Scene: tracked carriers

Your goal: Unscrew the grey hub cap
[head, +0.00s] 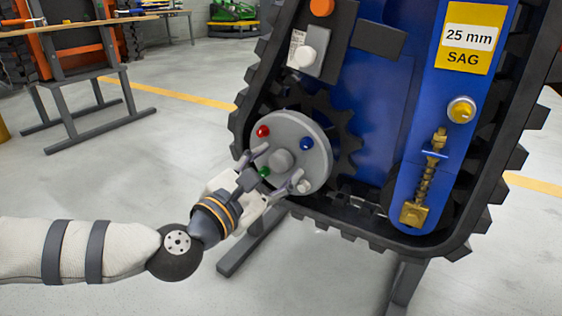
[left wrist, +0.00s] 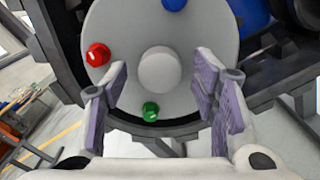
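A round grey hub plate (head: 308,122) is mounted on the tracked carrier. At its centre is a grey rounded cap (head: 281,160), which also shows in the left wrist view (left wrist: 158,72). Near the plate's rim are a red cap (head: 263,131), a blue cap (head: 307,143) and a green cap (head: 265,172). A small pale grey cap (head: 304,187) shows at lower right, beside a finger. My left gripper (head: 279,164) is open, with its fingers on either side of the central cap; contact cannot be told. My right gripper is out of view.
A black toothed track (head: 243,125) surrounds the hub. Beside it is a blue frame (head: 372,110) with a brass tensioner (head: 425,180) and a "25 mm SAG" label (head: 468,38).

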